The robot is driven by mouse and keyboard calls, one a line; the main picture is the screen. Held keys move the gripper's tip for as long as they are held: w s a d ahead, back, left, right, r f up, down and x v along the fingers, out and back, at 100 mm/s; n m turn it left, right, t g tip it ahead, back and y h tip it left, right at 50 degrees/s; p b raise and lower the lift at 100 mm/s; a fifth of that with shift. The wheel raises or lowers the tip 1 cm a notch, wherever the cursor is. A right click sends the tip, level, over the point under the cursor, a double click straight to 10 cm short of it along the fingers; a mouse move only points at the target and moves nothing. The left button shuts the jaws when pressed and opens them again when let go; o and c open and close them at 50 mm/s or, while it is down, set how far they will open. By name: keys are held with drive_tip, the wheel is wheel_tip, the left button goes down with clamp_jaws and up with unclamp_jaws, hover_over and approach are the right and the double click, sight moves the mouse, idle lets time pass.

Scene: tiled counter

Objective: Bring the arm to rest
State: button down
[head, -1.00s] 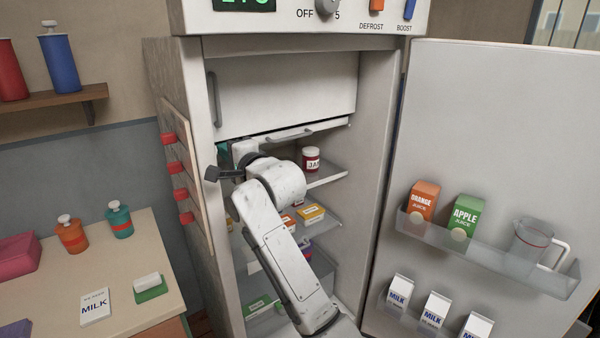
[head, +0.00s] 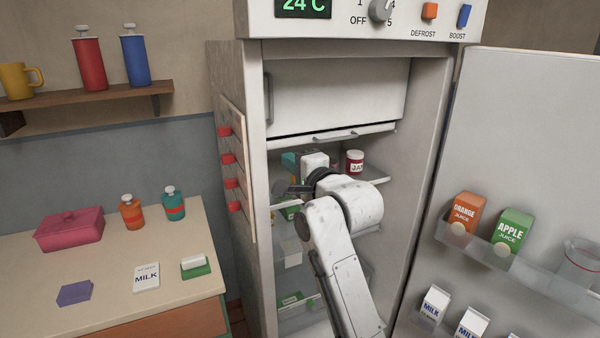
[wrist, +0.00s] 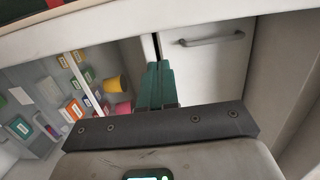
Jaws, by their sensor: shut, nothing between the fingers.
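My arm, white with dark joints, reaches up in front of the open fridge (head: 432,130) in the head view. My wrist end is at the fridge opening, just below the freezer compartment door (head: 335,90) and left of the jam jar (head: 355,161). My gripper (wrist: 160,67) shows clearly in the wrist view: its teal fingers are together, with nothing between them. A freezer door handle (wrist: 211,40) lies to the right of the fingertips in that view. In the head view the fingers are hard to make out.
The open fridge door (head: 540,130) stands at right, with orange juice (head: 463,213), apple juice (head: 511,231) and a pitcher (head: 580,262) in its rack. The counter (head: 70,318) at left carries a pink box (head: 70,231) and bottles. A wall shelf (head: 85,104) hangs above it.

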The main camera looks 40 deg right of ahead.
drive_tip(key=shift+s+a, duration=0.2)
drive_tip(key=shift+s, duration=0.5)
drive_tip(key=shift+s+a, duration=0.2)
drive_tip(key=shift+s, duration=0.45)
drive_tip(key=shift+s+a, duration=0.2)
drive_tip(key=shift+s, duration=0.5)
drive_tip(key=s+a+f+n+g+y, duration=0.1)
drive_tip(key=s+a+f+n+g, duration=0.25)
drive_tip(key=f, duration=0.55)
drive_tip(key=s+a+f+n+g+y, duration=0.1)
drive_tip(key=s+a+f+n+g, duration=0.2)
drive_tip(key=f, duration=0.5)
drive_tip(key=s+a+f+n+g, duration=0.1)
drive_tip(key=s+f+n+g, duration=0.15)
drive_tip(key=s+f, duration=0.45)
drive_tip(key=s+a+f+n+g, duration=0.2)
drive_tip(key=s+f+n+g, duration=0.2)
drive_tip(key=s+f, duration=0.4)
drive_tip(key=s+a+f+n+g+y, duration=0.1)
drive_tip(key=s+f+n, duration=0.5)
drive_tip(key=s, duration=0.9)
drive_tip(key=a+f+g, duration=0.1)
drive_tip(key=f+g, duration=0.1)
drive_tip(key=shift+a+n+g, duration=0.15)
drive_tip(key=shift+n+g, duration=0.15)
drive_tip(key=shift+g, duration=0.1)
